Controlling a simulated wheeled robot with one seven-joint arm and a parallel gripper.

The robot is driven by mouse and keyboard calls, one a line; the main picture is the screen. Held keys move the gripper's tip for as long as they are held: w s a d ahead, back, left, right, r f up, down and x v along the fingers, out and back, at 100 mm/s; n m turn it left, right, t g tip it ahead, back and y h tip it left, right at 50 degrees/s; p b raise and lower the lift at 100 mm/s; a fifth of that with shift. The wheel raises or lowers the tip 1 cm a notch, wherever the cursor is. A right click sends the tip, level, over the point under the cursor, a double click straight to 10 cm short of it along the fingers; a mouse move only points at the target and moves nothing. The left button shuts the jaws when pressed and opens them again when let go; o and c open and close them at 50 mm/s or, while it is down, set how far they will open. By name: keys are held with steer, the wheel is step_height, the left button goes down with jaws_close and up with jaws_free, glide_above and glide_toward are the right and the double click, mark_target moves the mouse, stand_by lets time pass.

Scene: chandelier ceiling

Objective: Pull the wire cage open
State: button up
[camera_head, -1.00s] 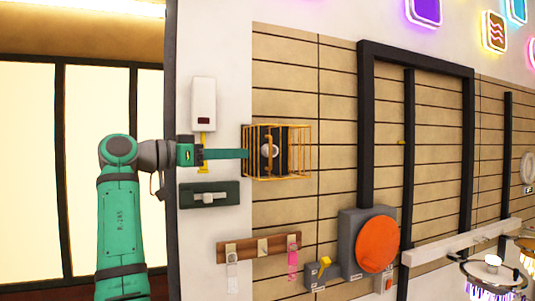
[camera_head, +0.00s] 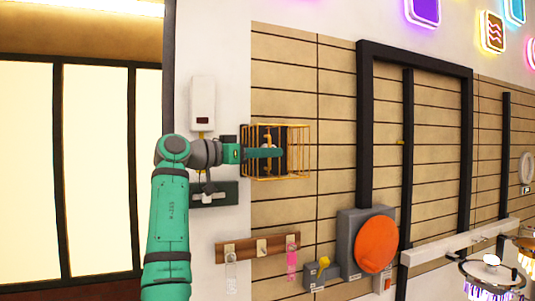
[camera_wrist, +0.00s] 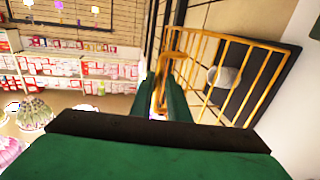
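The wire cage (camera_head: 303,150), made of thin yellow bars, is fixed to the wall in the head view. A dark panel with a round pale knob shows behind its bars in the wrist view (camera_wrist: 225,77). A yellow handle (camera_wrist: 174,56) stands out from the cage's front. My gripper (camera_head: 279,152) is in front of the cage, its green fingers reaching across the bars. In the wrist view the fingers (camera_wrist: 162,84) are apart with a narrow gap, and the handle's end lies at their tips. Whether they touch it cannot be told.
A white box (camera_head: 202,103) and a dark green latch plate (camera_head: 228,190) are on the white pillar near my arm. A hook rack (camera_head: 247,247) hangs below the cage. A grey box with an orange disc (camera_head: 377,244) is to the right.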

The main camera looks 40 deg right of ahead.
steer(key=shift+s+d, duration=0.15)
steer(key=shift+s, duration=0.05)
jaws_close()
steer(key=shift+w+a, duration=0.1)
steer(key=shift+a, duration=0.1)
stand_by(0.9)
